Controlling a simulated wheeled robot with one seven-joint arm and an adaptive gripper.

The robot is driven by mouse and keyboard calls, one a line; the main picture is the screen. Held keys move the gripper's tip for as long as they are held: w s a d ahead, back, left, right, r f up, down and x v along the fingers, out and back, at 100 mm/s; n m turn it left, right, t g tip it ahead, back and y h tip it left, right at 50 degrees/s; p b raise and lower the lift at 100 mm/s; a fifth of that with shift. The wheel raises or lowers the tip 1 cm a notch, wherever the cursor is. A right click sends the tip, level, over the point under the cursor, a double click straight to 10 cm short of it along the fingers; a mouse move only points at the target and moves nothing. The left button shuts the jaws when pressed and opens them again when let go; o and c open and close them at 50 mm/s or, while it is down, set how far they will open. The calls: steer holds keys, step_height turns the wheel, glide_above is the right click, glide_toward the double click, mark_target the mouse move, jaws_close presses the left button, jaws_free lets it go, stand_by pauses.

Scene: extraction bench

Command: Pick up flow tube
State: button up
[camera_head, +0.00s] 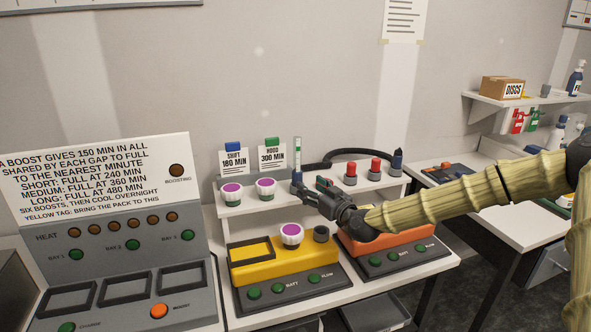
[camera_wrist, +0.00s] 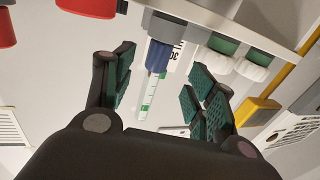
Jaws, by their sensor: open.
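The flow tube, as I take it, is a slim clear tube with a green and white scale (camera_head: 297,152). It stands upright in a blue base at the back shelf, just right of the HOOD card. In the wrist view the tube (camera_wrist: 148,97) and its blue base (camera_wrist: 158,56) show between and beyond my fingers. My gripper (camera_head: 313,190) is open and empty, in front of the shelf by the blue base. Its green-padded fingers (camera_wrist: 160,82) are spread to either side in the wrist view. I see no contact with the tube.
Red-topped pegs (camera_head: 350,172) and a dark blue one stand right. Below are a yellow unit (camera_head: 262,268) with another purple-topped cup and an orange unit (camera_head: 400,239). A sign panel (camera_head: 95,215) stands left.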

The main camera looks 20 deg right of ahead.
mark_target(301, 178)
steer(key=x, duration=0.2)
steer(key=shift+w+p, duration=0.3)
steer(key=shift+w, duration=0.15)
steer(key=shift+w+a+r+p, duration=0.2)
steer(key=shift+w+p, duration=0.25)
steer(key=shift+w, duration=0.35)
steer(key=shift+p+x, duration=0.8)
steer(key=shift+x, duration=1.2)
steer(key=c, duration=1.1)
steer(key=shift+c, duration=0.6)
steer(key=shift+r, duration=0.15)
